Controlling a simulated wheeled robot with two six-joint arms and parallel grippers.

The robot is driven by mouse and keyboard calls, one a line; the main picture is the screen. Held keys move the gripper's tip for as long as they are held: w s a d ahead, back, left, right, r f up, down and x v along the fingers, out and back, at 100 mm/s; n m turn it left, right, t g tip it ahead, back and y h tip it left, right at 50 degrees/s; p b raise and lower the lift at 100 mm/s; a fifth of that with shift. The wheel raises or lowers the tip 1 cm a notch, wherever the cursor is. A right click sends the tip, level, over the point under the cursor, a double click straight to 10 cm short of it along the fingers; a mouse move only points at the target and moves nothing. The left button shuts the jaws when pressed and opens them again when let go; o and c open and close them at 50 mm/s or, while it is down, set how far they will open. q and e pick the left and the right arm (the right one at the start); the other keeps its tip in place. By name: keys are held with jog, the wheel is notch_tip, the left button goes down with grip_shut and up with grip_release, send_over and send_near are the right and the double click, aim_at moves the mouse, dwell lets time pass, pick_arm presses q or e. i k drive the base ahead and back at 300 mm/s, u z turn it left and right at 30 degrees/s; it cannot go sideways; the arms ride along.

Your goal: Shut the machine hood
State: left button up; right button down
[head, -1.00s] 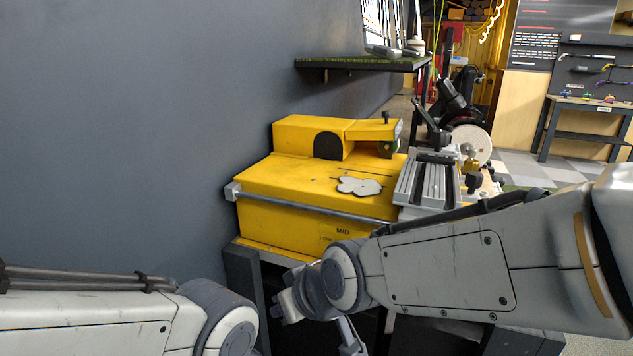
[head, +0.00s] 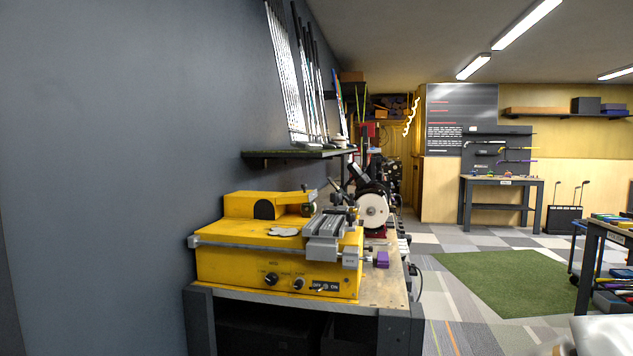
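The yellow machine (head: 235,264) stands on a workbench (head: 374,296) against the grey wall, left of the middle in the head view. It has dark knobs and a switch on its front and a grey bar along its upper front edge. A raised yellow housing (head: 248,203) with a dark rounded patch sits at its back. A grey metal clamp or vise (head: 324,237) is at its right end. I cannot tell which part is the hood, or whether it is open or shut. Neither gripper is in view.
A shelf (head: 295,154) with upright club shafts juts from the wall above the machine. A grinder with a pale wheel (head: 372,210) stands behind it. Open floor with a green mat (head: 500,280) lies right. Another table (head: 612,232) stands at the right edge.

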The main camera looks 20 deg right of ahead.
aim_at(302, 196)
jog(key=z, duration=0.9)
jog(key=i, duration=1.3)
jog(key=u, duration=0.7)
